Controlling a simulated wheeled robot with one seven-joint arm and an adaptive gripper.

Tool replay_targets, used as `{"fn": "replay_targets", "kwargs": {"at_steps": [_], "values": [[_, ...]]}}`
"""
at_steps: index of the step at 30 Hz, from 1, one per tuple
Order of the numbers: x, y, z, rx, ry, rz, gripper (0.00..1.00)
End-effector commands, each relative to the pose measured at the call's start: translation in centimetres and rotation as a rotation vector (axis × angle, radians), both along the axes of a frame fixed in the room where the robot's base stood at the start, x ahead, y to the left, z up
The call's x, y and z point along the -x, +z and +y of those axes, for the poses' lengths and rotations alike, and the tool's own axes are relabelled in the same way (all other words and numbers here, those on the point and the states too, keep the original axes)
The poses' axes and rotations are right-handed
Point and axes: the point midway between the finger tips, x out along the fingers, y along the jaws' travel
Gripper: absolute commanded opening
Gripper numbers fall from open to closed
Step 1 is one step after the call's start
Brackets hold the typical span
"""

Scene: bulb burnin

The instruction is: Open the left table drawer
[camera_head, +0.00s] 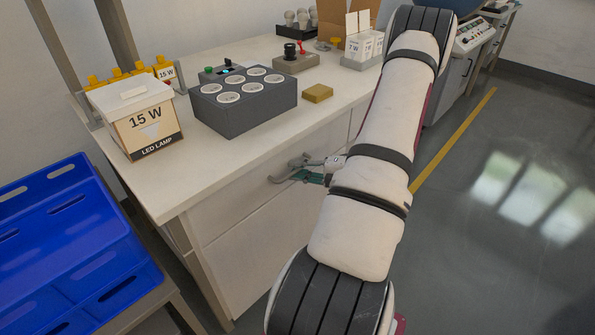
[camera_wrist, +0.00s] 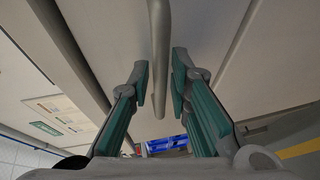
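The left table drawer (camera_head: 236,187) is a pale front panel below the tabletop and looks shut in the head view. Its grey bar handle (camera_head: 279,179) sticks out near the drawer's right part. My gripper (camera_head: 300,169) is at the handle, partly hidden by its own wrist. In the wrist view, the handle bar (camera_wrist: 160,48) runs down between the two green-padded fingers of my gripper (camera_wrist: 161,76). A gap shows between the fingers, and they are apart from the bar. Whether the bar lies fully between the fingertips in depth is hard to tell.
On the white table (camera_head: 185,180) stand a 15 W lamp box (camera_head: 140,122), a dark socket block (camera_head: 243,103), a yellow block (camera_head: 318,93) and a button box (camera_head: 296,62). A blue crate (camera_head: 75,245) stands at left. Floor at right is clear.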

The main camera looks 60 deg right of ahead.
Motion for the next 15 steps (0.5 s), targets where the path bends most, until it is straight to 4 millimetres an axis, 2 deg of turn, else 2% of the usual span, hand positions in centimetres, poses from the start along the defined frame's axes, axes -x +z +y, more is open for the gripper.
{"fn": "replay_targets", "kwargs": {"at_steps": [9, 12, 15], "values": [[-0.25, -0.04, 0.05, 0.0, 0.0, 0.0, 0.18], [-0.24, -0.04, 0.05, 0.0, 0.0, 0.0, 0.0], [-0.24, -0.04, 0.05, 0.0, 0.0, 0.0, 0.0]]}}
